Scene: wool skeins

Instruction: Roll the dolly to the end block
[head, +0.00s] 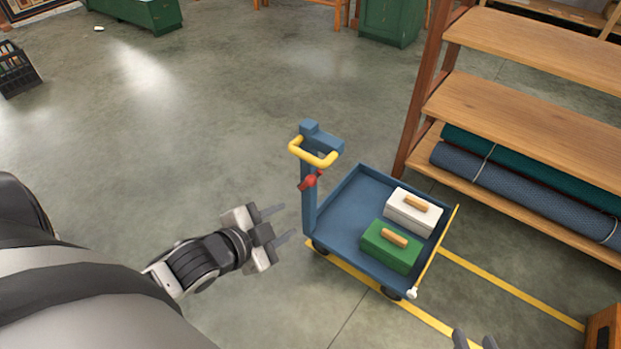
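The blue dolly (345,222) stands on the floor right of centre, with a post and a yellow handle (314,158) at its left end. A red part (309,181) sits on the post below the handle. A white box (408,215) and a green box (385,252), each with a wooden grip, lie on its deck. A wooden block (604,328), probably the end block, is cut off at the bottom right corner. My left gripper (281,224) is open and empty, left of the dolly's post and apart from it.
Yellow floor lines (510,287) run from beside the dolly toward the lower right. A wooden shelf (530,115) with rolled mats (530,192) stands at the right. A black crate (16,72) and green cabinets (391,20) are farther back.

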